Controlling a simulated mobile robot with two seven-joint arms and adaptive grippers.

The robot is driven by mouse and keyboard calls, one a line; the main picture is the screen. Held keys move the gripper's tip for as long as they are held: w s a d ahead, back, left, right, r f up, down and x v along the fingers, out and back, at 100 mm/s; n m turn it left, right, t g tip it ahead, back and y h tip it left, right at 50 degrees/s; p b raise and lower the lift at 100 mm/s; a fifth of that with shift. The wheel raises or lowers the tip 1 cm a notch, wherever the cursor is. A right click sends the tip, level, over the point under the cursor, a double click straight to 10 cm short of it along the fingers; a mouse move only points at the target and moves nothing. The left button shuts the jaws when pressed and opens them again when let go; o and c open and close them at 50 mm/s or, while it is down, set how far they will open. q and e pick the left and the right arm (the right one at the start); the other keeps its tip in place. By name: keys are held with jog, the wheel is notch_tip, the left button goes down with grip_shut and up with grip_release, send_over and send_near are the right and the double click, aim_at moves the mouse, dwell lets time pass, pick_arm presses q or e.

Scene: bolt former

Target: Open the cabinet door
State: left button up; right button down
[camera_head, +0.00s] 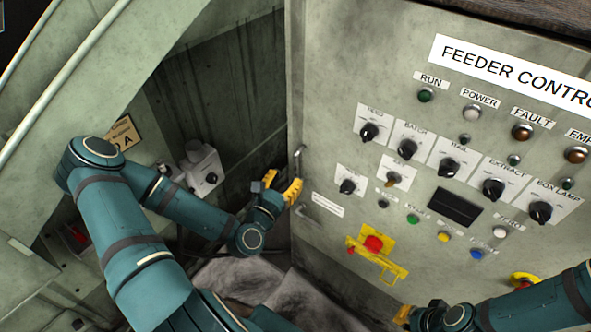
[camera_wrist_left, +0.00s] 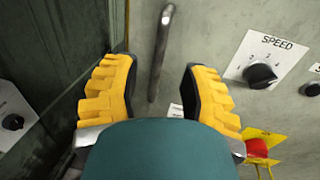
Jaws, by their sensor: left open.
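The cabinet door (camera_head: 330,95) is the grey-green front with the feeder controls, and it looks closed. Its vertical metal bar handle (camera_head: 298,163) is near the left edge. The handle also shows in the left wrist view (camera_wrist_left: 161,50). My left gripper (camera_head: 285,186) has yellow fingers and is beside the handle. In the left wrist view its open fingers (camera_wrist_left: 158,85) are to either side of the handle's line, with the handle between them and farther ahead. Contact is not visible. My right gripper (camera_head: 404,314) is at the bottom, mostly hidden by its own arm.
The door carries several black knobs (camera_head: 369,131), lamps, and a red emergency button (camera_head: 374,243) on a yellow plate with a guard. To the left is a dark recess (camera_head: 225,95) with a grey switch box (camera_head: 203,168). A curved pale machine cover (camera_head: 100,70) stands at upper left.

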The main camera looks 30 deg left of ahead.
aim_at(295, 166)
pick_arm(q)
jog(key=w, duration=0.6)
jog(key=shift+w+a+r, duration=0.1)
jog(key=shift+w+a, duration=0.15)
jog(key=shift+a, duration=0.15)
grip_shut()
